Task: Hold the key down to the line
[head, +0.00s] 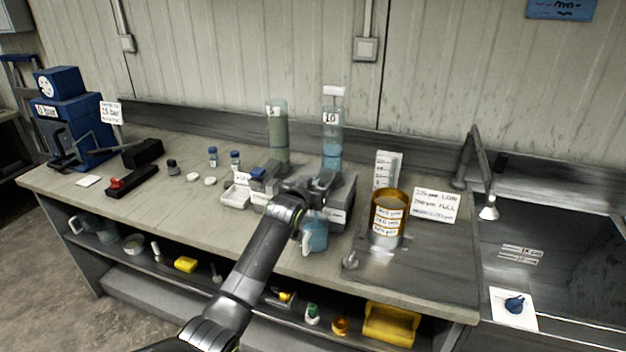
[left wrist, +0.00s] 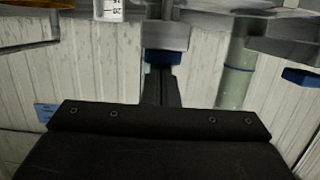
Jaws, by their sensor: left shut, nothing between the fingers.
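My left gripper (head: 322,182) is shut and empty in the head view, over the front of a grey unit (head: 339,213) on the bench. A clear column marked 10 (head: 332,135), holding blue liquid low down, rises behind the gripper. A pale blue jug (head: 314,236) with a handle stands just below the gripper at the unit's front. I cannot make out the key or the line; the gripper and arm cover that spot. In the left wrist view the dark closed fingers (left wrist: 160,88) show in front of a grey and blue part (left wrist: 165,42). My right gripper is not in view.
A green-filled column marked 9 (head: 277,128) stands left of the 10 column. An amber pot (head: 388,221) with labels and a white block (head: 386,165) stand to the right, before the sink (head: 560,230).

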